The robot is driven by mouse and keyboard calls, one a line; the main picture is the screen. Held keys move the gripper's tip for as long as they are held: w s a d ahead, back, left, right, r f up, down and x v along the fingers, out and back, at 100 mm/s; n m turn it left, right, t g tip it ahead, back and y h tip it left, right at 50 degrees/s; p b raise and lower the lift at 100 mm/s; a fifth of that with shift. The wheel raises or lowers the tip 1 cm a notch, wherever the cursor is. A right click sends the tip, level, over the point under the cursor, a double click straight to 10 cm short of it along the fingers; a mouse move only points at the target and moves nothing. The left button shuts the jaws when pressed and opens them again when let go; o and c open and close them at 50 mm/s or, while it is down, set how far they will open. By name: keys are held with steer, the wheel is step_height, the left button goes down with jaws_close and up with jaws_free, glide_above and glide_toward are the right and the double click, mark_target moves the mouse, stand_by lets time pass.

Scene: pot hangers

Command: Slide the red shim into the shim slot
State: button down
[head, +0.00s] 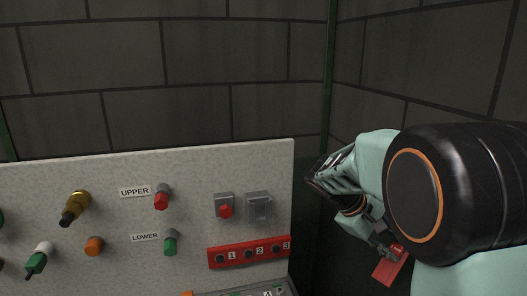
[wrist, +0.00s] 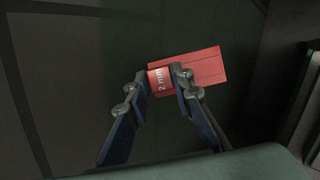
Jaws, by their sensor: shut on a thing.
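The red shim (wrist: 205,67) is a thin flat plate with a block marked "2 mm" at one end. My gripper (wrist: 159,78) is shut on that block, one finger on each side, and the plate sticks out to the right in the wrist view. In the head view, my gripper (head: 389,250) is at the lower right, and the shim (head: 386,271) hangs below it, tilted, in free air to the right of the panel. I cannot make out which part of the panel is the shim slot.
A speckled light panel (head: 120,215) fills the lower left, with knobs, UPPER and LOWER labels, two grey boxes (head: 258,208) and a red strip (head: 248,254) numbered 1 to 3. A grey part (head: 240,292) is cut off below. Dark block walls stand behind.

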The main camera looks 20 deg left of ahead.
steer(key=w+a+r+n+t, duration=0.3)
steer(key=a+r+t, duration=0.3)
steer(key=a+r, duration=0.25)
steer(key=s+a+r+n+t+y, duration=0.2)
steer(key=a+r+t+y, duration=0.1)
steer(key=a, duration=0.5)
steer(key=s+a+r+n+t+y+p, duration=0.1)
steer(key=s+a+r+n+t+y, duration=0.1)
steer(key=a+r, duration=0.4)
steer(key=s+a+r+n+t+y+p, duration=0.1)
steer(key=s+a+r+n+t+y, duration=0.1)
steer(key=a+y, duration=0.4)
steer(key=a+r+n+t, duration=0.1)
steer(key=a+r, duration=0.1)
steer(key=a, duration=0.1)
steer(key=shift+a+r+t, duration=0.3)
steer(key=shift+a+r, duration=0.05)
steer(key=shift+a, duration=0.05)
steer(key=shift+f+b, duration=0.1)
steer(key=shift+b, duration=0.4)
step_height(320, 180, down, 6)
steer(key=b, duration=0.7)
steer(key=shift+s+r, duration=0.1)
steer(key=shift+r, duration=0.15)
steer(key=shift+r+b, duration=0.15)
steer(key=shift+b, duration=1.75)
steer(key=shift+f+b, duration=1.9)
steer(key=shift+b, duration=0.6)
